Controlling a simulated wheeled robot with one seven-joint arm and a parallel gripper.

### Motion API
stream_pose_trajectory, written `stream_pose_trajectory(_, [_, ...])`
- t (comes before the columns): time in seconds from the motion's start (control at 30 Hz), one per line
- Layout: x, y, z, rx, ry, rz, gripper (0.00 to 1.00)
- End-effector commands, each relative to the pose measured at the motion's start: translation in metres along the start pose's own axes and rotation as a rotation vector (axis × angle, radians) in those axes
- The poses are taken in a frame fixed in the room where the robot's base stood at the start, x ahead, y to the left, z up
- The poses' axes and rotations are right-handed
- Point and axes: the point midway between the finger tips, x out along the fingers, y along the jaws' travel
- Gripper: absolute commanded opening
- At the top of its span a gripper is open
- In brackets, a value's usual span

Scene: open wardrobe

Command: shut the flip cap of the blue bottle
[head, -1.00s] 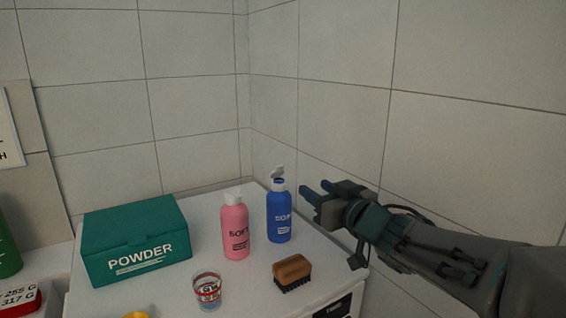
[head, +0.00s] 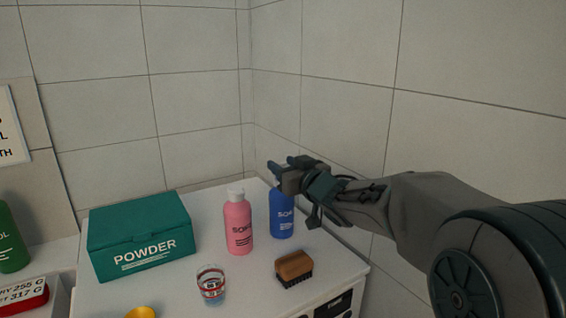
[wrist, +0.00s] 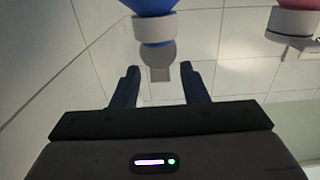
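The blue bottle (head: 281,219) stands upright on the white top. In the head view its cap is hidden behind my gripper (head: 282,165), which is at the height of the bottle's top. In the wrist view the blue bottle (wrist: 150,6) appears upside down at the upper edge, with its white collar. Its flip cap (wrist: 158,58) stands open, away from the collar. My gripper (wrist: 159,69) is open, its two dark fingers apart, and the flip cap appears between the fingertips. I cannot tell whether they touch.
A pink bottle (head: 238,225) stands close to the left of the blue one. A brown brush (head: 294,266) and a glass (head: 211,284) are in front. A green powder box (head: 140,235) stands further left. Tiled walls (head: 330,90) close off the back and right.

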Motion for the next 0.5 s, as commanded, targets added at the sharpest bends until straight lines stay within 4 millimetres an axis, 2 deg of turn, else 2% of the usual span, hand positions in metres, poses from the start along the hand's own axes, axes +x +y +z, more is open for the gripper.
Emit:
stream_pose_trajectory(0.17, [0.0101,-0.0004,-0.0001,0.001,0.000,0.000,0.40])
stream_pose_trajectory(0.43, [0.0110,-0.0003,0.0003,0.001,0.000,0.000,0.40])
stream_pose_trajectory(0.47, [0.0110,-0.0003,0.0003,0.001,0.000,0.000,0.34])
stream_pose_trajectory(0.5, [0.0109,-0.0003,0.0003,0.001,0.000,0.000,0.23])
